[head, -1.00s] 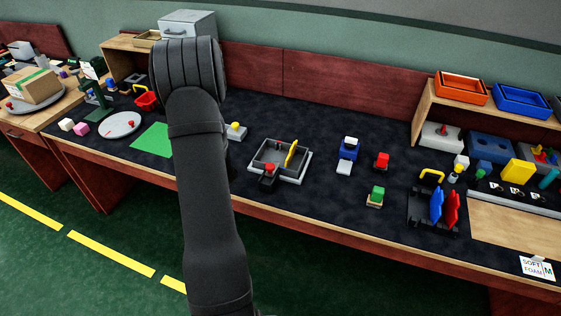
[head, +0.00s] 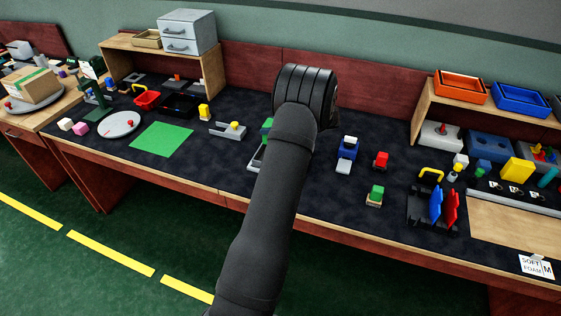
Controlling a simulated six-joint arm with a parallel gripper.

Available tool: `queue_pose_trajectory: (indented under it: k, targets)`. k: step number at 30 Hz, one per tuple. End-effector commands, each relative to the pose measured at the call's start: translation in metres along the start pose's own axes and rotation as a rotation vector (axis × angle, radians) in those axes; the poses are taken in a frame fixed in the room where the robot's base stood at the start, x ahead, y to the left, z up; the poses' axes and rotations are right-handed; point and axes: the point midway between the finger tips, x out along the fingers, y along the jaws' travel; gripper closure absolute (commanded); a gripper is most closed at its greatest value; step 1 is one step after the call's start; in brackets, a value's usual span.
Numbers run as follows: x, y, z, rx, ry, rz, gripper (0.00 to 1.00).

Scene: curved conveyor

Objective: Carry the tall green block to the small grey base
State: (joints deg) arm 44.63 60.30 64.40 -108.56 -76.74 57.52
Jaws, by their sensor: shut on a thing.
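A green block (head: 267,125) shows just left of my dark arm, over the middle of the table; the arm hides part of it, so I cannot tell its full height. My gripper is hidden behind my arm. A grey tray (head: 257,160) lies below the green block in the picture, mostly covered by the arm. I cannot tell which grey piece is the small grey base.
A green mat (head: 161,139) and a white round plate (head: 120,124) lie at left. A drawer cabinet (head: 187,33) stands at the back left.

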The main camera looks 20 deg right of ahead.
Motion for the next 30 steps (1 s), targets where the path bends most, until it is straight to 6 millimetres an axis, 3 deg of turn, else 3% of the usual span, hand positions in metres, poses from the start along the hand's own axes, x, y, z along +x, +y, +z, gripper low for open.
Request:
queue_pose_trajectory:
  k: [3, 6, 15, 20, 27, 30]
  targets:
    - [-0.022, 0.01, 0.01, -0.001, 0.0, -0.002, 0.74]
    - [-0.029, 0.013, 0.019, -0.001, 0.001, -0.004, 0.74]
    - [-0.011, 0.013, 0.066, -0.001, 0.001, -0.004, 0.74]
    - [-0.006, 0.013, 0.076, -0.003, 0.002, -0.004, 0.74]
    - [0.006, 0.013, 0.104, -0.002, 0.002, -0.004, 0.74]
    - [0.007, 0.013, 0.106, -0.003, 0.002, -0.003, 0.74]
